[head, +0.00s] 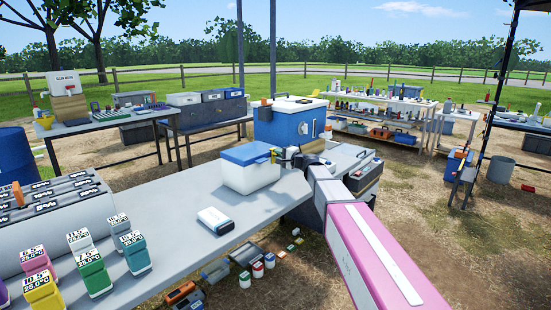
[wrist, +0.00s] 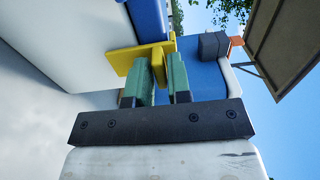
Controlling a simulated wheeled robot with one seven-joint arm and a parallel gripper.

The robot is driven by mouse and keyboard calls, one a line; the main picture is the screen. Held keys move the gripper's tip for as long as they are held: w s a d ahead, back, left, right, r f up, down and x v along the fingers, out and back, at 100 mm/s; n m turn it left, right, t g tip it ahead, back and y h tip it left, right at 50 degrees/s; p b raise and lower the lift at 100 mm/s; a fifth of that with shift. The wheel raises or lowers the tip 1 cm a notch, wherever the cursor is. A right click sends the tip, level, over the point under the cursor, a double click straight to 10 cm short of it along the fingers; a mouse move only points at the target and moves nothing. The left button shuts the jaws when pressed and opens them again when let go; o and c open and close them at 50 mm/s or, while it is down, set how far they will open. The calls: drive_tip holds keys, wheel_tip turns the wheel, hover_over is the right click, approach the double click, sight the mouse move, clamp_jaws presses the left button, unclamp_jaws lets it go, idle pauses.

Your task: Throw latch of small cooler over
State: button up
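The small cooler (head: 250,175) is a white box with a blue lid, standing on the grey table. Its lid is down. In the wrist view its white side (wrist: 70,40) fills the upper left, with the blue lid (wrist: 149,18) beside it. The yellow latch (wrist: 124,60) is on the cooler's side, by the lid's edge; it also shows small in the head view (head: 274,154). My gripper (wrist: 162,72) has its two green fingers close together, on either side of a thin yellow tab of the latch. They appear shut on it. The latch is partly hidden behind the fingers.
A larger blue cooler (head: 283,124) with a white lid stands just behind. The table's middle is clear.

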clamp_jaws()
drive_tip(key=shift+c, duration=0.9)
unclamp_jaws()
drive_tip(key=shift+s+d+f+t+y, duration=0.35)
drive_tip(key=shift+d+f+y, duration=0.1)
drive_tip(key=shift+f, duration=0.15)
drive_tip(key=shift+s+d+f+t+y, duration=0.25)
drive_tip(key=shift+d+f+t+y, duration=0.1)
drive_tip(key=shift+f+y, duration=0.15)
drive_tip(key=shift+f, duration=0.1)
drive_tip(key=shift+o, duration=0.4)
wheel_tip(320, 180, down, 2)
drive_tip(key=shift+f+t+y, duration=0.2)
drive_tip(key=shift+t+y, duration=0.3)
drive_tip(key=shift+y, duration=0.05)
drive_tip(key=shift+s+d+f+t+y, duration=0.15)
drive_tip(key=shift+f+t+y, duration=0.15)
